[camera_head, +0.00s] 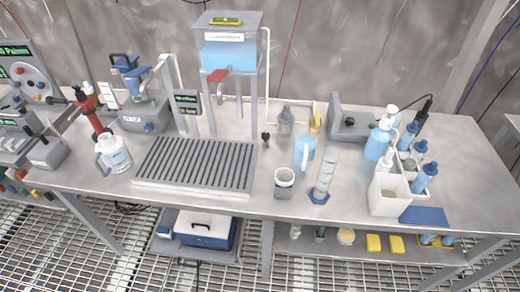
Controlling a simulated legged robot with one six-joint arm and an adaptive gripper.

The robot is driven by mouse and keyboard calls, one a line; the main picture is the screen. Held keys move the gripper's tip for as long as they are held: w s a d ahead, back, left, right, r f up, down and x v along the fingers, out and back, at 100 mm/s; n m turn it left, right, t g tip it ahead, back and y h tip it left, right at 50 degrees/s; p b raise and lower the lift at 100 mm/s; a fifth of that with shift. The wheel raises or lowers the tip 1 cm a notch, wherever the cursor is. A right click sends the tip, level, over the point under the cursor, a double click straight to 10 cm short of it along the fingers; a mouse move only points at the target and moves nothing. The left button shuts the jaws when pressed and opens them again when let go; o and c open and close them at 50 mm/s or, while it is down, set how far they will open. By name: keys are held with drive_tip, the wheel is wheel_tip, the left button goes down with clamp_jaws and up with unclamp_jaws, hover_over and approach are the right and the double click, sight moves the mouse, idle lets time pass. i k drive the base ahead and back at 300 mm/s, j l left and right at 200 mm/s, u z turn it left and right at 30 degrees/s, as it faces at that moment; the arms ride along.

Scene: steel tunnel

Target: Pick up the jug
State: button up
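Two handled vessels could be the jug. One is a clear jug with blue liquid (307,148), upright on the steel bench (240,207) right of centre, with its pale handle toward the front. The other is a white jug (117,156) with dark markings and a grey handle on its left side. It stands near the bench's front edge, left of the slatted tray. I cannot tell which one is meant. My gripper is not in view.
The slatted tray (190,187) lies between the two jugs. A white bottle caddy (386,196) is at right. A blue-tank stand (229,54) rises behind.

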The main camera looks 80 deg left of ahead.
sight(306, 141)
drive_tip(key=k+j+u, duration=0.1)
drive_tip(key=u, duration=2.3)
drive_tip(key=i, duration=0.05)
